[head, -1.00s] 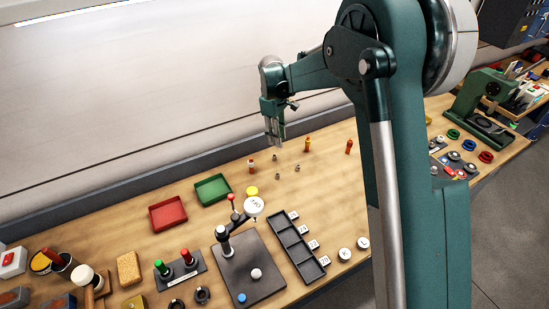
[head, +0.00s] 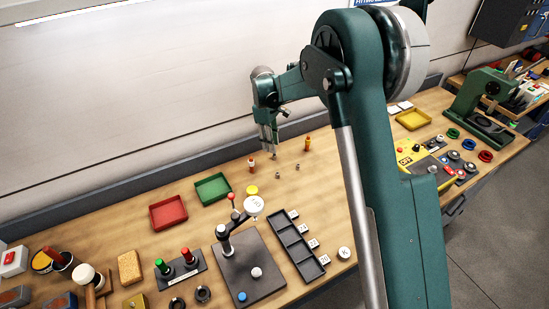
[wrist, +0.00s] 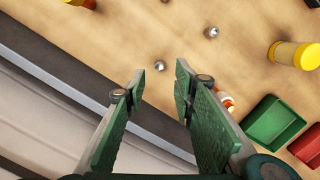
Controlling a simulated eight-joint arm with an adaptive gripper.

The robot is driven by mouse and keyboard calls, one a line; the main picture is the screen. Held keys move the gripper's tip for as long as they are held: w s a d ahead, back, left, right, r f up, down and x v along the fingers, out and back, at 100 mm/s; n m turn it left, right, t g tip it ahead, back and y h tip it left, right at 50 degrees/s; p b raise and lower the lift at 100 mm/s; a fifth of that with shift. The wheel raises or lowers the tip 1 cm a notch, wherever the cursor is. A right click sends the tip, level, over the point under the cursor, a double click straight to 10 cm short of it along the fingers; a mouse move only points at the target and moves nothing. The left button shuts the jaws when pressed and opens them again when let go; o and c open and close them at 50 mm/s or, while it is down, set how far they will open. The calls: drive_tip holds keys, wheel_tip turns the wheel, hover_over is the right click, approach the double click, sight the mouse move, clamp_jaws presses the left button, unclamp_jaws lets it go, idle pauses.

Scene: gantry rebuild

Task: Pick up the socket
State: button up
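Several small silvery metal pieces that look like sockets lie loose on the wooden bench. In the wrist view one socket (wrist: 160,66) lies just beyond the fingertips, roughly in line with the gap between them. A second socket (wrist: 212,32) lies farther out, up and to the right. In the head view a socket (head: 274,156) shows right below my fingers, with others to its right (head: 297,167) and nearer the front (head: 278,175). My gripper (wrist: 158,82) is open and empty, pointing down above the bench (head: 268,149). I cannot tell which socket is meant.
An orange-and-white piece (wrist: 225,100) stands close beside the right finger. A yellow-topped piece (wrist: 303,56), a green tray (head: 213,189) and a red tray (head: 168,212) lie beyond it. An orange piece (head: 307,144) stands to the right. The wall runs close behind.

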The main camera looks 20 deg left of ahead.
sight(275, 159)
drive_tip(key=shift+d+f, duration=0.1)
drive_tip(key=shift+f, duration=0.35)
drive_tip(key=shift+f, duration=0.1)
drive_tip(key=shift+d+f, duration=0.2)
drive_tip(key=shift+f, duration=1.05)
drive_tip(key=shift+d+f, duration=0.2)
drive_tip(key=shift+f, duration=1)
clamp_jaws()
